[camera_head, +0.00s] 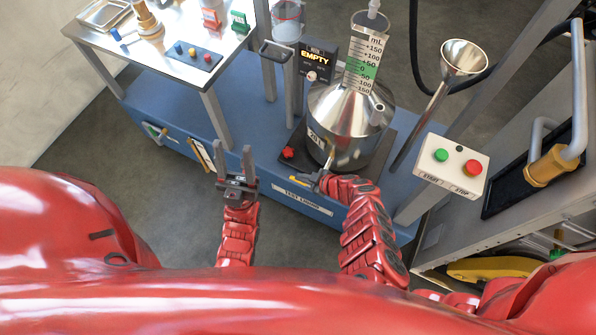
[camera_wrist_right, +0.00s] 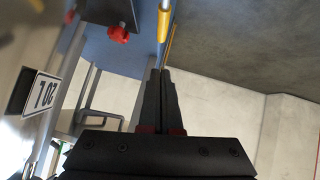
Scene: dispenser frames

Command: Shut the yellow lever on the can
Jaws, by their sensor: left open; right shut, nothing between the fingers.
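The can (camera_head: 345,108) is a silver metal vessel with a cone top, standing on a dark plate. Its label (camera_wrist_right: 44,94) shows at the left of the right wrist view. The yellow lever (camera_head: 300,181) shows as a small yellow bar low in front of the can; a yellow strip (camera_wrist_right: 163,25) also shows beyond the fingertips in the right wrist view. My right gripper (camera_head: 316,179) is shut and empty, close beside the yellow bar; contact cannot be told. My left gripper (camera_head: 234,153) is open and empty, left of the can, fingers pointing away from me.
A red knob (camera_head: 288,152) sits at the plate's left corner. A graduated cylinder (camera_head: 367,50) stands above the can. A funnel (camera_head: 462,60) and a start/stop box (camera_head: 452,166) are at the right. A steel side table (camera_head: 180,85) is at the left. Floor is free at lower left.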

